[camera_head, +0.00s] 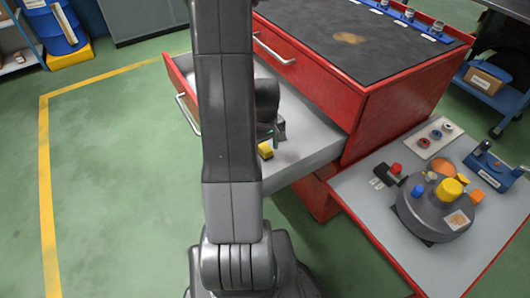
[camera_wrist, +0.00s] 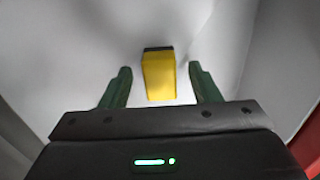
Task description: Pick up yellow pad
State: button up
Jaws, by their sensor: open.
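The yellow pad (camera_wrist: 159,78) is a small yellow block with a dark far end. It lies on the pale floor of the open drawer. In the wrist view it sits between and slightly beyond the two green fingertips of my gripper (camera_wrist: 160,74), with a gap on each side. My gripper is open and empty. In the head view the yellow pad (camera_head: 265,150) shows just right of my arm, and my gripper (camera_head: 272,134) is close to it, partly hidden by the arm.
The drawer (camera_head: 317,147) is pulled out of a red cabinet (camera_head: 385,105), and its walls stand around my gripper. A side tray (camera_head: 375,235) at right carries a round grey device (camera_head: 435,215) with coloured knobs. Green floor is free at left.

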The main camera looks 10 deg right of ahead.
aim_at(266, 148)
jog(key=shift+f, duration=0.4)
jog(key=shift+c, duration=0.3)
jog(key=c, duration=1.1)
jog(key=shift+o, duration=0.2)
jog(key=shift+r, duration=0.1)
notch_tip(266, 148, up, 10)
jog(key=shift+f+p, duration=0.1)
jog(key=shift+p, duration=1)
